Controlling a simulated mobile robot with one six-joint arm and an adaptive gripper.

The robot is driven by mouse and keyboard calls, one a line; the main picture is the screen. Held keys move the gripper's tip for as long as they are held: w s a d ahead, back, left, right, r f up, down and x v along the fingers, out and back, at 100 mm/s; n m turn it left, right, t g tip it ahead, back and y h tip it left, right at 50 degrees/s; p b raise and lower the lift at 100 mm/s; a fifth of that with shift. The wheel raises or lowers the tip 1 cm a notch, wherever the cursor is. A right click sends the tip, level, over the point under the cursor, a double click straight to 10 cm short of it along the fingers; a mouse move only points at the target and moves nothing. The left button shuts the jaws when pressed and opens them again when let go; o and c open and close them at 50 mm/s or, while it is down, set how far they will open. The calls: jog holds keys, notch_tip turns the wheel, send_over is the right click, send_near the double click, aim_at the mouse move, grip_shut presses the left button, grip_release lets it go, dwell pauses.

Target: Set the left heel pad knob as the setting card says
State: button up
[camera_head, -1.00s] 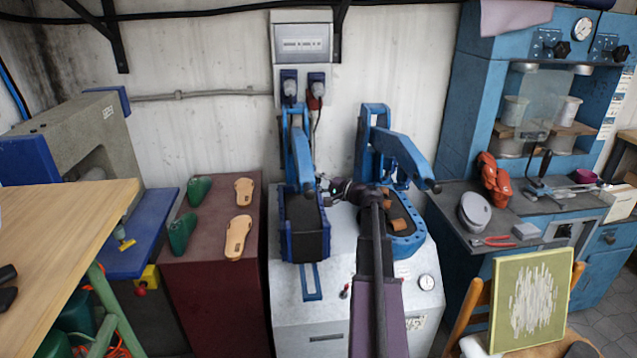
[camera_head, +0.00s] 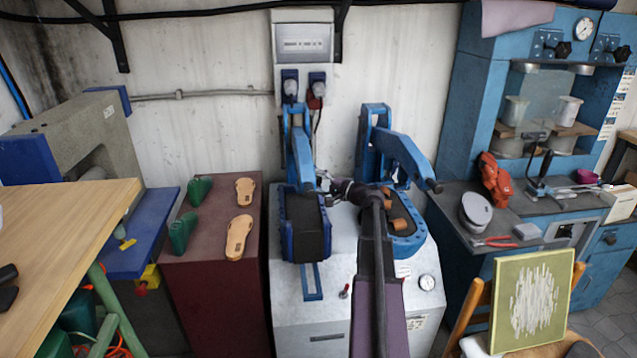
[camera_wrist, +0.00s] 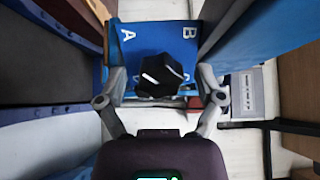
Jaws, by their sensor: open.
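A black knob (camera_wrist: 160,76) with white marks sits in front of a blue panel (camera_wrist: 155,40) in the wrist view. White letters A and B stand on the panel on either side of the knob. My gripper (camera_wrist: 160,92) is open, with one finger on each side of the knob; I cannot tell whether they touch it. In the head view my gripper (camera_head: 324,182) is small, between the two blue press arms, and the knob cannot be made out. I cannot identify the setting card in either view.
The left press arm (camera_head: 302,160) stands above a dark pad (camera_head: 305,225), and the right press arm (camera_head: 402,155) is close to my arm. Sandal soles (camera_head: 238,236) and green shoe forms lie on a dark red cabinet (camera_head: 215,290). A blue workbench (camera_head: 490,250) stands right.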

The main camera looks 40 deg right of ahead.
jog(key=v, duration=1.2)
dwell(0.6)
jog(key=w+a+f+n+g+y, duration=0.1)
jog(key=w+a+f+n+g, duration=0.15)
jog(key=a, duration=0.55)
jog(key=w+a+f+n+g, duration=0.2)
jog(key=a+f+g, duration=0.2)
jog(key=a, duration=0.5)
jog(key=w+a+f+n+g+y, duration=0.1)
jog(key=w+a+f+n+g, duration=0.2)
jog(key=a, duration=0.5)
jog(key=s+a+f+n+g+h, duration=0.2)
jog(key=s+a+f+h, duration=0.1)
jog(key=a, duration=0.5)
jog(key=s+a+f+n+g+h, duration=0.2)
jog(key=s+a+f, duration=0.15)
jog(key=a, duration=0.35)
jog(key=s+a+f+n+g+h, duration=0.2)
jog(key=s+a+g+h, duration=0.15)
jog(key=a, duration=0.45)
jog(key=s+r+p, duration=0.2)
jog(key=r+p, duration=0.1)
jog(key=s+r+p, duration=0.1)
jog(key=p, duration=0.1)
jog(key=shift+s+d+r, duration=0.1)
jog(key=shift+d+r, duration=0.15)
jog(key=shift+d, duration=0.1)
